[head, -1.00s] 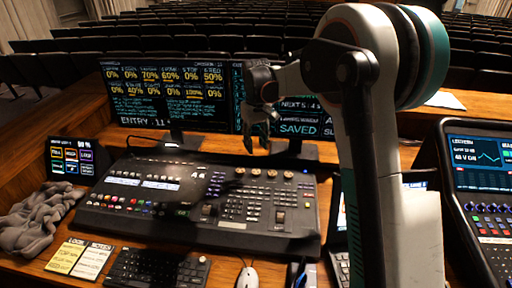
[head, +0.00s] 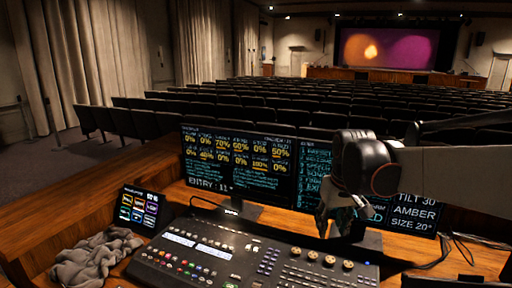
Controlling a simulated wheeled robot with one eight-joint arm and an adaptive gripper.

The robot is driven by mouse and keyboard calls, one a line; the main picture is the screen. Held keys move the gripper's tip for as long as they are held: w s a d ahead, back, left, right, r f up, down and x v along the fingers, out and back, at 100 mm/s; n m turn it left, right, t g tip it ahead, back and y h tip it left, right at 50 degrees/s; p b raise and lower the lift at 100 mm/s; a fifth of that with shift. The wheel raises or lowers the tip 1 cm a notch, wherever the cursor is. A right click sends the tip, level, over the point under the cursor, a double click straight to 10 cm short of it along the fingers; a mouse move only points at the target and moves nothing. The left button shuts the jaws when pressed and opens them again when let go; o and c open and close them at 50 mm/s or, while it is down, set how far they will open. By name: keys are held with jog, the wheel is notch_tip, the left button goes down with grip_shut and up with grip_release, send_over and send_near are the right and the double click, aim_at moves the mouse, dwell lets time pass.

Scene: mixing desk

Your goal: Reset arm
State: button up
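My gripper (head: 340,222) hangs fingers down in front of the right-hand monitor (head: 313,180), above the back right part of the mixing console (head: 256,262). My arm reaches in from the right edge. The fingers are small and dark against the screen, and I cannot tell how far apart they are. I see nothing held in them. The arm covers part of the right-hand monitor's text.
The left monitor (head: 235,160) stands behind the console. A small touch panel (head: 138,209) and a crumpled grey cloth (head: 92,258) lie at the left. Rows of dark seats (head: 300,105) and a lit stage screen (head: 385,50) are beyond the wooden desk.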

jog(key=s+f+m+t, duration=0.1)
jog(key=s+t, duration=0.3)
jog(key=s, duration=1.7)
jog(key=shift+s+f, duration=0.4)
jog(key=shift+f, duration=0.3)
dwell(2.0)
